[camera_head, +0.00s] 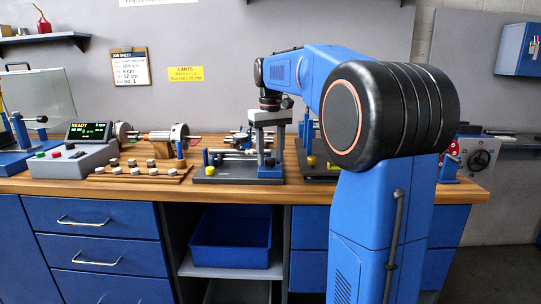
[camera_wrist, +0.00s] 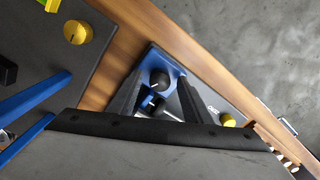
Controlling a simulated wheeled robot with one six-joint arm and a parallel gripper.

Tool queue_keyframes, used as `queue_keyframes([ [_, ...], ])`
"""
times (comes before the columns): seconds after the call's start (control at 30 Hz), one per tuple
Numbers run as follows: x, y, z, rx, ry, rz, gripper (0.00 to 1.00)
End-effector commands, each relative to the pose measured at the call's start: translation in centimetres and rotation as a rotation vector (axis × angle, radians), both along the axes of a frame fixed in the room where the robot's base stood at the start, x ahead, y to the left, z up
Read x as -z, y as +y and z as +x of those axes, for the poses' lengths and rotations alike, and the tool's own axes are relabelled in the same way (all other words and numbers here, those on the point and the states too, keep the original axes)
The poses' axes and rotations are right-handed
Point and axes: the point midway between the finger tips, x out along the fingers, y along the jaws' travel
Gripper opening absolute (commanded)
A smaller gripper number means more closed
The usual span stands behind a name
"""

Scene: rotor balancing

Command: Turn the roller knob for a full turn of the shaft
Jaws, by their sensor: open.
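A balancing stand (camera_head: 240,178) with a dark base and blue posts stands on the bench. In the wrist view its base (camera_wrist: 207,102) carries a blue block (camera_wrist: 177,70) near the bench edge. A black round knob (camera_wrist: 159,80) with a pale mark, apparently the roller knob, sits on that block. A second dark round part (camera_wrist: 152,104) is beside it, partly hidden. My gripper (camera_head: 268,148) points down over the stand's right end. In the wrist view its open fingers (camera_wrist: 160,76) stand either side of the black knob, with gaps. I cannot tell its exact height above the knob.
The stand has a yellow knob (camera_head: 210,171) on its left. Another stand with a yellow knob (camera_head: 311,161) is close on the right. A control box (camera_head: 75,155) and a wooden weight rack (camera_head: 135,172) lie left. The bench's front edge (camera_wrist: 177,32) is near.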

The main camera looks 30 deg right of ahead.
Motion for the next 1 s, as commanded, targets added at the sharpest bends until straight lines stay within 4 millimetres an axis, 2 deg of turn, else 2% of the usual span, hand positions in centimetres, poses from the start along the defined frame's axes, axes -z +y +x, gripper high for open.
queue_keyframes([
  [0.17,0.00,0.00,0.01,0.000,0.000,0.000,0.45],
  [0.33,-0.01,0.00,0.01,0.000,0.000,0.000,0.07],
  [0.37,-0.01,0.00,0.01,0.000,0.000,0.000,0.03],
  [0.67,-0.02,0.00,0.01,0.029,0.000,0.000,0.04],
  [1.0,-0.03,0.03,0.02,0.232,0.000,0.000,0.04],
])
